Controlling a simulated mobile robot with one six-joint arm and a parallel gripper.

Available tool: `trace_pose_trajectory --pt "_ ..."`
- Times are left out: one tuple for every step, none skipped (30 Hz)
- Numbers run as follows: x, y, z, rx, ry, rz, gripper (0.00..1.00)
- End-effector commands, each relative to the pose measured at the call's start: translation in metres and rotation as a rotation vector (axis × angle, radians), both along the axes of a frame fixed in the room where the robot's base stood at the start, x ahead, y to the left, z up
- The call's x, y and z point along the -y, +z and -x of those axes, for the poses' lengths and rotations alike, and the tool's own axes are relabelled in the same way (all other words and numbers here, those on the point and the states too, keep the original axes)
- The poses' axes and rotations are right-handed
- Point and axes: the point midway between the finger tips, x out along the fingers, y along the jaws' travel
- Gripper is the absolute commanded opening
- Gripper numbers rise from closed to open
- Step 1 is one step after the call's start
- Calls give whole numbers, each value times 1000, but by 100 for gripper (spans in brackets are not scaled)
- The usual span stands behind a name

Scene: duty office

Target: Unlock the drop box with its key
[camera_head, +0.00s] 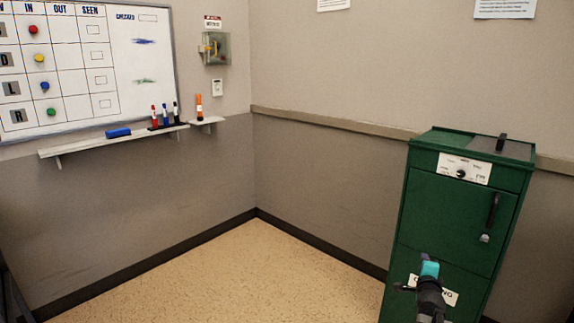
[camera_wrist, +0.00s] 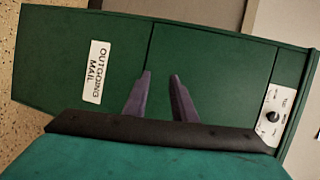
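The drop box is a tall green cabinet (camera_head: 455,215) at the right of the head view. Its front also fills much of the wrist view (camera_wrist: 205,60). It has a shut upper door with a black handle (camera_head: 492,210) and a small metal lock-like fitting (camera_head: 485,238) below the handle. In the wrist view my gripper hides that side of the door. My gripper (camera_wrist: 161,75) faces the front, fingers apart with nothing visible between them. In the head view my wrist covers part of the "OUTGOING MAIL" label (camera_wrist: 98,72). I cannot make out a key.
A white dial panel (camera_head: 464,168) is near the box's top. A clear wall case (camera_head: 214,47) holds something yellow and red. A shelf (camera_head: 110,143) carries markers and a blue eraser (camera_head: 118,132) below a whiteboard (camera_head: 80,60). The floor (camera_head: 245,275) left of the box is clear.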

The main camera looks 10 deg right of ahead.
Motion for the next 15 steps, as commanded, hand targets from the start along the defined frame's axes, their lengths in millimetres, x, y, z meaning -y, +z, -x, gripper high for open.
trace_pose_trajectory --pt "-23 -4 -10 -32 38 -11 24" --pt "-35 -11 -15 -49 58 -16 24" --pt "-52 -20 -20 -75 87 -22 24" --pt "-64 -26 -24 -93 107 -26 24" --pt "-78 -33 -27 -115 131 -28 24" --pt "-95 -42 -31 -144 162 -31 24" --pt "-108 -49 -33 -166 186 -33 24" --pt "-121 -56 -35 -188 209 -34 24" --pt "-139 -65 -36 -221 243 -35 24" --pt "-152 -72 -37 -244 266 -35 24" --pt "-166 -79 -37 -268 292 -35 24" --pt "-183 -89 -37 -304 328 -33 24" --pt "-196 -96 -36 -328 354 -31 24" --pt "-209 -103 -34 -355 380 -30 24" --pt "-227 -112 -31 -390 416 -27 24"
